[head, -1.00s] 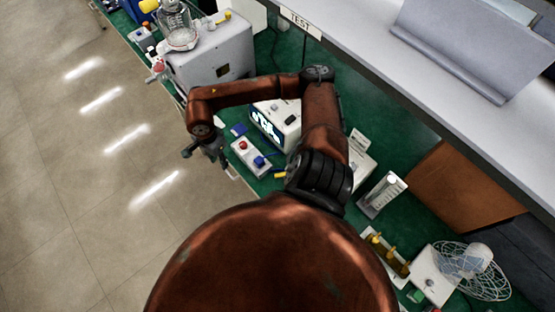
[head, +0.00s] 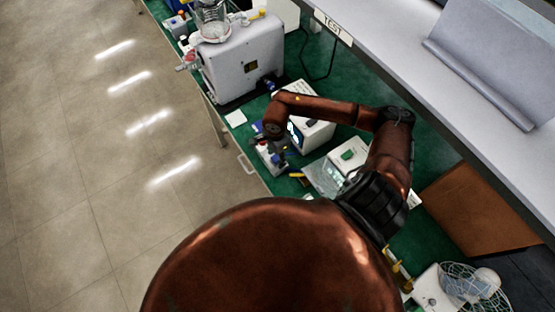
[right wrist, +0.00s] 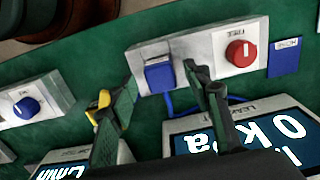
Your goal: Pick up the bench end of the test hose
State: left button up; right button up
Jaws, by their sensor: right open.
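The test hose cannot be picked out with certainty. In the right wrist view a thin blue line (right wrist: 238,99) runs behind the right finger toward a display unit. A blue square part (right wrist: 159,75) sits on a white box (right wrist: 195,58) with a red knob. A yellow and black piece (right wrist: 101,104) lies beside the left finger. My right gripper (right wrist: 160,92) is open and empty, its fingers in front of the white box. In the head view the right gripper is mostly hidden by its wrist, over that box (head: 266,160). My left gripper is not in view.
A display unit (head: 312,132) stands close to the right wrist. A big grey pump (head: 240,62) with a glass jar stands farther back. A shelf (head: 400,55) marked TEST overhangs the green bench at right. Open floor (head: 90,180) lies left.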

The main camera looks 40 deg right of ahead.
jog(key=shift+f, duration=0.75)
jog(key=shift+c, duration=0.3)
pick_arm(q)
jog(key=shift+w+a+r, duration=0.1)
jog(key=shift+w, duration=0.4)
pick_arm(e)
grip_shut()
